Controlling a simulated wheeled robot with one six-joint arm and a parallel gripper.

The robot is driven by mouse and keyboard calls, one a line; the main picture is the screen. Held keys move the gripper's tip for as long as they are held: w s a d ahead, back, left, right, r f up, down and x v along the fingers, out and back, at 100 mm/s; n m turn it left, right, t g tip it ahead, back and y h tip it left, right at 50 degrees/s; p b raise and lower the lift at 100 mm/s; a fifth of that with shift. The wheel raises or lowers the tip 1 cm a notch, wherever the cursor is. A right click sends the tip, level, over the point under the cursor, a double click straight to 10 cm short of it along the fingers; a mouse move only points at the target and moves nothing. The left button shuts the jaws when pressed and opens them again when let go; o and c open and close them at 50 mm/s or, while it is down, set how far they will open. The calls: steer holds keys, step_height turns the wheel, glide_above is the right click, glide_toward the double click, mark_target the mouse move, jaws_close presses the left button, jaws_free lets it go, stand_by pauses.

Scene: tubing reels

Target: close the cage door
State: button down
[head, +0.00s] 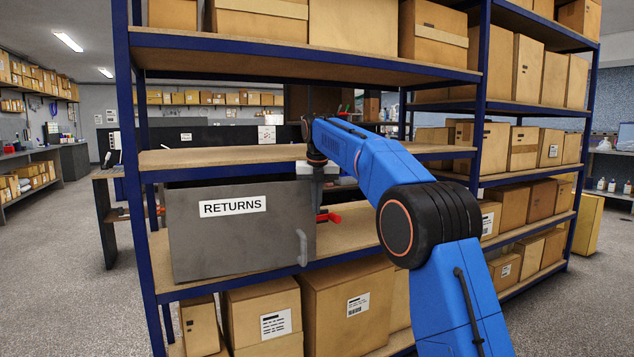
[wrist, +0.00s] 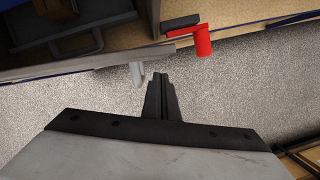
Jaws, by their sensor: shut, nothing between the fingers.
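The cage door (head: 225,235) is a flat grey panel with a white RETURNS label, upright on the middle shelf in the head view. Its pale handle (head: 301,248) is at the lower right. In the wrist view the door (wrist: 95,62) shows as a thin slanted edge, with its handle (wrist: 137,74) just left of my fingertips. My gripper (wrist: 160,77) is shut and empty, over the floor beside the handle. In the head view my gripper (head: 318,195) hangs at the door's upper right edge.
A red lever (wrist: 203,42) lies just past the door's right end; it also shows in the head view (head: 330,217). Cardboard boxes (head: 345,298) fill the shelf below. A shelf board (head: 215,155) runs above the door. A blue post (head: 139,220) stands left of it.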

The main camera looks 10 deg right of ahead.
steer(key=v, duration=0.9)
steer(key=s+d+r+m, duration=0.1)
steer(key=s+d+m, duration=0.5)
steer(key=s+m, duration=0.45)
steer(key=s+d+f+m, duration=0.3)
steer(key=s+f+m, duration=0.15)
steer(key=s, duration=0.45)
steer(key=s+d+f+m+t, duration=0.15)
steer(key=s+f+m, duration=0.3)
steer(key=s, duration=0.55)
steer(key=s+d+f+m, duration=0.3)
steer(key=s+f+m, duration=0.15)
steer(key=s, duration=0.45)
steer(key=s+d+f+m+t, duration=0.1)
steer(key=s+d+f+m, duration=0.1)
steer(key=s+f+m, duration=0.6)
steer(key=n+t+y, duration=0.4)
steer(key=n+t, duration=0.8)
steer(key=n, duration=0.5)
glide_toward(308, 224)
steer(key=x, duration=0.6)
steer(key=shift+w, duration=0.25)
